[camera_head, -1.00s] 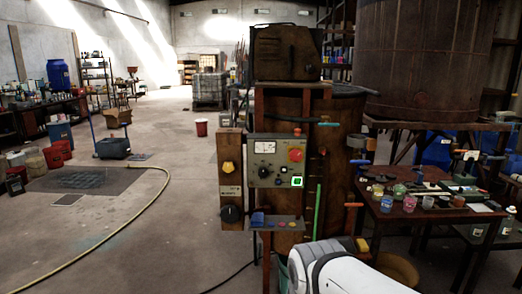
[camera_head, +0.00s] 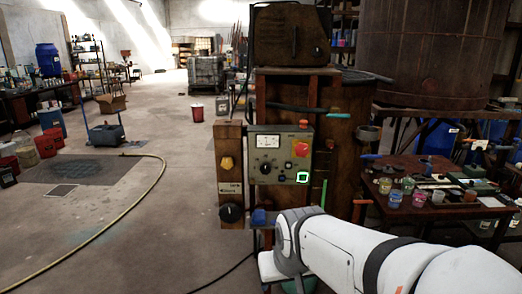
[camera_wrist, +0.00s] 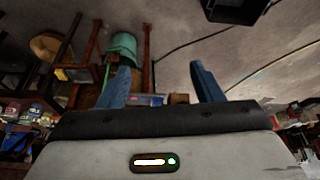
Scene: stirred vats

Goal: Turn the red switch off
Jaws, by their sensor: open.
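A grey control panel (camera_head: 266,170) is on the front of a rusty brown machine in the head view. It has a white dial gauge, a black knob, a red round switch (camera_head: 301,148) at upper right and a green-lit square button (camera_head: 303,177) below it. I cannot tell the red switch's setting. My gripper (camera_wrist: 160,84) shows in the wrist view with two blue fingers wide apart and nothing between them. In the head view my white arm reaches in below the panel, and its fingers cannot be made out there. The wrist view does not clearly show the panel.
Left of the panel, a wooden post carries a yellow knob (camera_head: 227,163) and a black dial (camera_head: 231,213). A table (camera_head: 428,205) with paint jars stands on the right. A yellow hose (camera_head: 150,195) lies on the open floor at left. A green bucket (camera_wrist: 122,47) shows in the wrist view.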

